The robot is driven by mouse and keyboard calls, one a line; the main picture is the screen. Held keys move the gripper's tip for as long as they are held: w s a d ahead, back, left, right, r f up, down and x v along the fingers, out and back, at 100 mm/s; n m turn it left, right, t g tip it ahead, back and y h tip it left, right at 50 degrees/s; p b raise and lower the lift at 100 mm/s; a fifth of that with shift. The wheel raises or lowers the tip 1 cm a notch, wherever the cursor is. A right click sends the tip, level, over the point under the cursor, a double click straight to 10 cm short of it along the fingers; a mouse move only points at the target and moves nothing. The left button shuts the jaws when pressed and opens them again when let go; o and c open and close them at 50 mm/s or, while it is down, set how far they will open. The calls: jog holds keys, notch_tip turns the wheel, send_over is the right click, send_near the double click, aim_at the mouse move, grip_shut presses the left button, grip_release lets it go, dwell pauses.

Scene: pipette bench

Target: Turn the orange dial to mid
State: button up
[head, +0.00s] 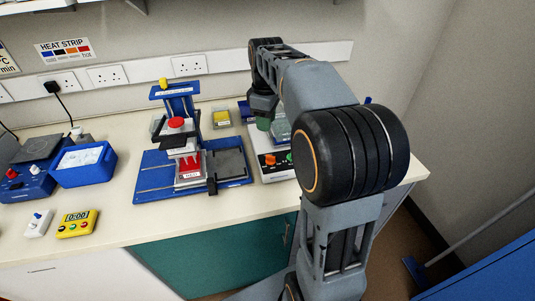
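My arm reaches over the right part of the bench and bends down behind the device. The end of my arm (263,104) is dark and partly hidden by my own arm links. I cannot make out its fingertips, or whether they hold anything. No contact with the dial shows.
A blue stand with a red knob (176,123) and a red rack stands left of the device. Further left are a blue ice box (83,164), a yellow timer (77,224) and a small white switch box (38,223). The front middle of the bench (150,222) is clear.

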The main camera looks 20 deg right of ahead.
aim_at(267, 155)
jog(key=shift+n, duration=0.3)
jog(key=f, duration=1.3)
jog(key=shift+w+d+f, duration=0.25)
jog(key=shift+w+f, duration=0.05)
jog(key=shift+f, duration=0.05)
grip_shut()
